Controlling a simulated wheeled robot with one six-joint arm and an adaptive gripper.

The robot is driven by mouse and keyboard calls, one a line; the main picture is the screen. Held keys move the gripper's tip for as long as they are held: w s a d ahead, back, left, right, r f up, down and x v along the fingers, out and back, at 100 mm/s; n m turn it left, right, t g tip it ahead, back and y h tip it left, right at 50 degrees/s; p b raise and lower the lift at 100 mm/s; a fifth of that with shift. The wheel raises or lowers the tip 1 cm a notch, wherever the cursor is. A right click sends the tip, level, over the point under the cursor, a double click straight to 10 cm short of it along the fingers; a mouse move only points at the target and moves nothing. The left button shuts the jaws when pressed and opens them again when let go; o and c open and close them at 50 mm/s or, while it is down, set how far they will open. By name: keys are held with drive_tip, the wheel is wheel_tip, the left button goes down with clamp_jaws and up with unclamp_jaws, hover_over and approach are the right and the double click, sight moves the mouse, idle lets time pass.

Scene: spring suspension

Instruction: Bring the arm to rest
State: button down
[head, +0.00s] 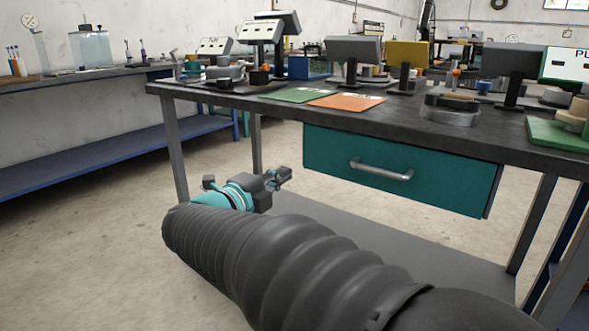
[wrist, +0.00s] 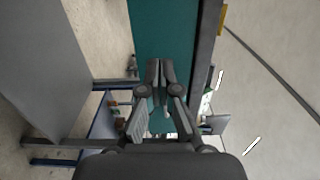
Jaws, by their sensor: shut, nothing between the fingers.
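My gripper (head: 284,174) shows in the head view at the end of my arm, low in front of the workbench (head: 450,138) and below the level of its top. It is left of the teal drawer (head: 330,150) and apart from it. The wrist view is turned sideways and shows my gripper (wrist: 161,88) with its fingers together and nothing between them. The teal drawer front (wrist: 165,30) lies beyond the fingers there. My arm's dark ribbed sleeve fills the lower part of the head view and hides some of the floor and the bench's lower shelf.
The drawer's metal handle (head: 382,170) sticks out toward me. On the bench are a green sheet (head: 300,94), an orange sheet (head: 346,101), a round grey base (head: 450,115) and several display stands. A side bench (head: 90,75) with a blue lower shelf (head: 110,152) stands left. Floor between is clear.

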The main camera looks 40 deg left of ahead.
drive_tip(key=shift+s, duration=0.5)
